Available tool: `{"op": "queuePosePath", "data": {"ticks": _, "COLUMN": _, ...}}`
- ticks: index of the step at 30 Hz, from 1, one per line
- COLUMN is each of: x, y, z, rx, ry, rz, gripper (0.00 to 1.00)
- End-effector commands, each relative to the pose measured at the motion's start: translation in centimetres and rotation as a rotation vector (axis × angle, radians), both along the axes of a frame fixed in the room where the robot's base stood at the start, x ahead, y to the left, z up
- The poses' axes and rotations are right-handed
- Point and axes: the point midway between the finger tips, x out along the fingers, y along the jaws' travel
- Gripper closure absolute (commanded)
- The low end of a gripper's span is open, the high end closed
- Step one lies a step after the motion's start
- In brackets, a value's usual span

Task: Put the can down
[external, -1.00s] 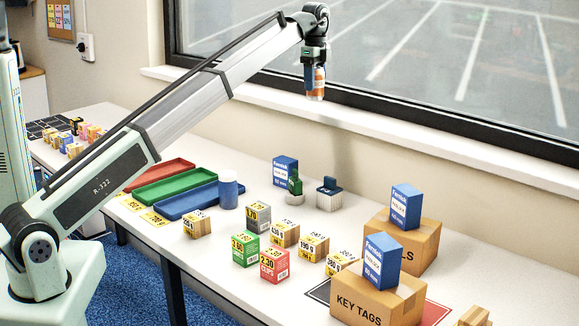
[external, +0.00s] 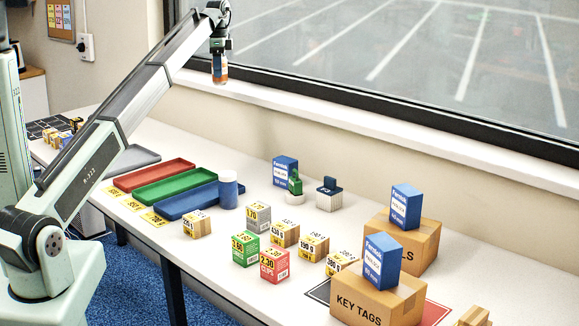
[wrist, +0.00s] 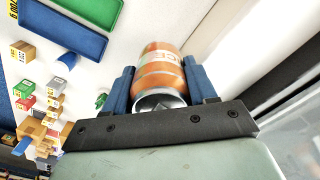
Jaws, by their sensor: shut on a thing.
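An orange can with a pale label band (wrist: 158,75) sits between the two blue fingers of my gripper (wrist: 160,90) in the wrist view. In the external view my gripper (external: 220,62) is high above the back of the table, near the window sill, and the can (external: 220,72) hangs below it, clear of any surface. My gripper is shut on the can. The lower part of the can's far side is hidden in the wrist view.
Red (external: 153,174), green (external: 163,185) and blue (external: 186,202) trays lie on the white table, with a grey tray (external: 132,158) behind them.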

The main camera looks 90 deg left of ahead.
Motion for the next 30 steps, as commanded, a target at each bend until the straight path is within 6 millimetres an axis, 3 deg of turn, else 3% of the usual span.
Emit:
{"op": "queuePosePath", "data": {"ticks": 4, "x": -2.5, "y": 0.8, "z": -0.3, "rx": -0.001, "ry": 0.0, "rz": 0.041, "gripper": 0.72}}
{"op": "queuePosePath", "data": {"ticks": 11, "x": -2.2, "y": 0.6, "z": -5.5, "rx": -0.003, "ry": 0.001, "rz": 0.036, "gripper": 0.72}}
{"op": "queuePosePath", "data": {"ticks": 21, "x": -2.2, "y": 0.6, "z": -14.8, "rx": -0.003, "ry": 0.001, "rz": 0.035, "gripper": 0.72}}
{"op": "queuePosePath", "data": {"ticks": 30, "x": -2.1, "y": 0.7, "z": -18.3, "rx": -0.001, "ry": 0.0, "rz": 0.035, "gripper": 0.72}}
